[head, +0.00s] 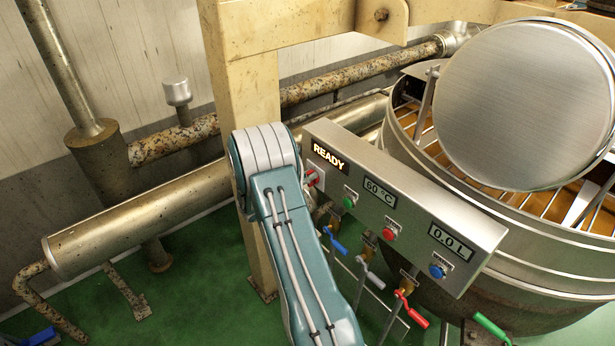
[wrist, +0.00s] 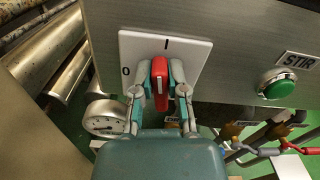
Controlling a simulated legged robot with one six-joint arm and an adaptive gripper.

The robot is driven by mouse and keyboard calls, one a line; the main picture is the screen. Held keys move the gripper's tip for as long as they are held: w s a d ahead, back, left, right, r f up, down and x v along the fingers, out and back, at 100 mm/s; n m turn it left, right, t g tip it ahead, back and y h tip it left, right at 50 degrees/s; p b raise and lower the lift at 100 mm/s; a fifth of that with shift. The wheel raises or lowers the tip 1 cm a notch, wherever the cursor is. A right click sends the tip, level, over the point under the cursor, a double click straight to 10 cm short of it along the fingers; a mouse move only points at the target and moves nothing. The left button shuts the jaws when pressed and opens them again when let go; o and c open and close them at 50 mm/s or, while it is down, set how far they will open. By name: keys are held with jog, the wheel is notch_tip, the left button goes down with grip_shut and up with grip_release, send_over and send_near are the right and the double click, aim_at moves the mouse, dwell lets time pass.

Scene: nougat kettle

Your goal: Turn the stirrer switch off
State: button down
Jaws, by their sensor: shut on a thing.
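A red switch knob (wrist: 159,88) sits on a white plate (wrist: 195,52) marked 0 at the left and I at the top, on the metal control panel (head: 420,220). The knob stands nearly upright, towards the I mark. My gripper (wrist: 161,80) is shut on the knob, with one finger on each side. In the head view my arm hides most of the gripper; part of the red knob (head: 312,178) shows beside it. A green button (wrist: 277,84) under a STIR label is to the right and also shows in the head view (head: 348,201).
The panel shows READY, 60 °C and 0.0 L, with red (head: 389,233) and blue (head: 437,270) buttons. Coloured valve levers (head: 411,309) hang below it. A large kettle (head: 400,140) stands behind at the right. A beige post (head: 250,100) and pipes (head: 140,225) are at the left.

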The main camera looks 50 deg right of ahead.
jog(key=n, duration=0.4)
jog(key=shift+w, duration=0.3)
jog(key=shift+w+d+f+n, duration=0.1)
jog(key=shift+f+n, duration=0.1)
jog(key=shift+n, duration=1.75)
jog(key=shift+w+f+n, duration=0.1)
jog(key=shift+f+n, duration=0.15)
jog(key=shift+n, duration=1.65)
jog(key=shift+w+d+f+n, duration=0.1)
jog(key=shift+f+n, duration=0.1)
jog(key=shift+n, duration=1.75)
jog(key=shift+a+f, duration=0.1)
jog(key=c, duration=0.7)
grip_release()
jog(key=shift+o, duration=0.2)
jog(key=w+a, duration=0.1)
jog(key=a, duration=1)
jog(key=shift+w+a, duration=0.15)
jog(key=shift+a, duration=0.25)
